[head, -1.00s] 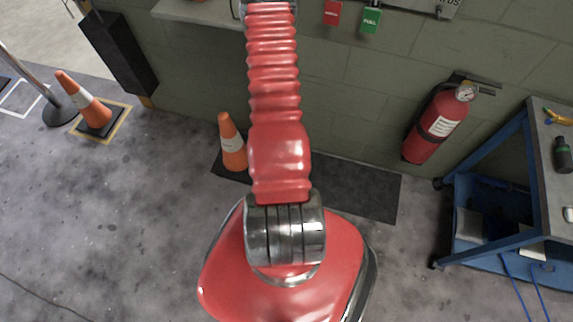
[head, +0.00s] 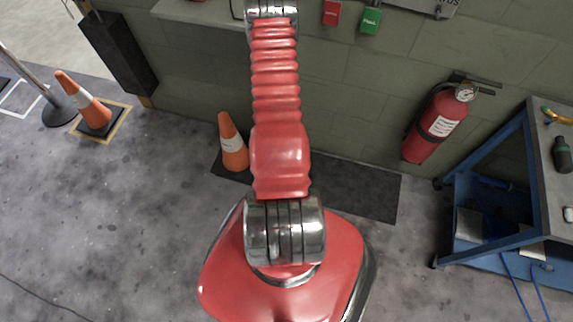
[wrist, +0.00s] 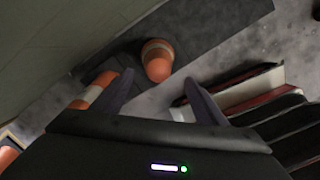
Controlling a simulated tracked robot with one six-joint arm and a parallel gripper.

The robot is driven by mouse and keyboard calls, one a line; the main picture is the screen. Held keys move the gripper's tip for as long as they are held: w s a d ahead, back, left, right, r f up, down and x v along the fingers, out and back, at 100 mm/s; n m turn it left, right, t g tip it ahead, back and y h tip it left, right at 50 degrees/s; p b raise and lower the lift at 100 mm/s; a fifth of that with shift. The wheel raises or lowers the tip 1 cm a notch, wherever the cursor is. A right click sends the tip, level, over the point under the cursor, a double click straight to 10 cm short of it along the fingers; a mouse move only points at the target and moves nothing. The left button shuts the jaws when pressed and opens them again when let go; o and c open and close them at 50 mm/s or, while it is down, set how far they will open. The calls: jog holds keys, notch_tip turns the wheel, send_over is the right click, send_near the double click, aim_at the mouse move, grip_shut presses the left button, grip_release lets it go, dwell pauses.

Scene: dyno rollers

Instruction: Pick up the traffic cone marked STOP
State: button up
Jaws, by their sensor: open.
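In the wrist view, my gripper (wrist: 158,78) is open and empty. An orange cone with a pale band (wrist: 157,60) shows beyond the gap between the fingertips, at the dark mat's edge; I cannot tell its distance. A second orange and white cone (wrist: 88,95) is partly hidden behind the left finger. In the head view, an orange cone with a white band (head: 233,150) stands upright at the mat's left end, beside my arm. Another banded cone (head: 84,100) stands farther left. No STOP lettering is readable. My gripper is out of the head view.
The dark mat (head: 360,190) lies along the green block wall (head: 350,110). A red extinguisher (head: 437,125) hangs on the wall. A blue cart (head: 500,210) stands at right, a post base (head: 60,112) at left.

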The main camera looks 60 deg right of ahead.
jog(key=shift+s+d+f, duration=0.1)
jog(key=shift+d+f, duration=0.05)
jog(key=shift+f, duration=1.05)
jog(key=f, duration=0.5)
jog(key=shift+s+d, duration=0.1)
jog(key=shift+d, duration=0.3)
grip_shut()
dwell(0.4)
jog(key=shift+d, duration=0.1)
